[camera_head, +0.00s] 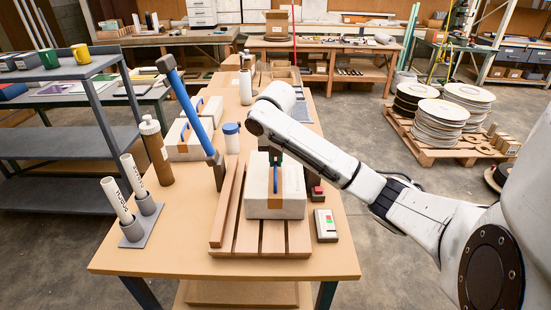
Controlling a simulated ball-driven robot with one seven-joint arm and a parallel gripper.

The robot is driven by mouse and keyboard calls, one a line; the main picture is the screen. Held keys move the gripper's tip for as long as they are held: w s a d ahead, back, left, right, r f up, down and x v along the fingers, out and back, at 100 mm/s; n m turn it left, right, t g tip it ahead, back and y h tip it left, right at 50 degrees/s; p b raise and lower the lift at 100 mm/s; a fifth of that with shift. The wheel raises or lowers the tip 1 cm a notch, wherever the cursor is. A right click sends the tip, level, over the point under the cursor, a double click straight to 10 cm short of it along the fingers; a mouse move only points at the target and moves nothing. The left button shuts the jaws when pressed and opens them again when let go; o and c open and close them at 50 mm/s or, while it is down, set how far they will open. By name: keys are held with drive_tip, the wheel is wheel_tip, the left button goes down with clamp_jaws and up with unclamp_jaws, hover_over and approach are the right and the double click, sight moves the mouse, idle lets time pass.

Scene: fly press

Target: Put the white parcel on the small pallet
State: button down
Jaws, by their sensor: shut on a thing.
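The white parcel (292,196), a pale block with a brown band and a blue handle, is at the small pallet (260,238) on the near part of the table. The pallet is made of wooden slats. The parcel covers its far right part, and its underside seems to rest on the slats, though a small gap cannot be ruled out. My gripper (275,157) comes down from above and is shut on the parcel at its blue handle. My arm hides part of the gripper and what lies behind it.
A long blue lever (193,115) with a dark head leans left of the parcel. More white blocks (183,143) lie behind it. A brown bottle (156,152), two white tubes (118,201) in a grey stand and a small box with coloured buttons (326,226) flank the pallet.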

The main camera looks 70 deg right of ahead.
drive_tip(key=shift+f, duration=0.1)
drive_tip(key=c, duration=1.6)
unclamp_jaws()
drive_tip(key=shift+f, duration=0.15)
drive_tip(key=o, duration=0.4)
drive_tip(key=v, duration=1.2)
drive_tip(key=shift+p, duration=0.3)
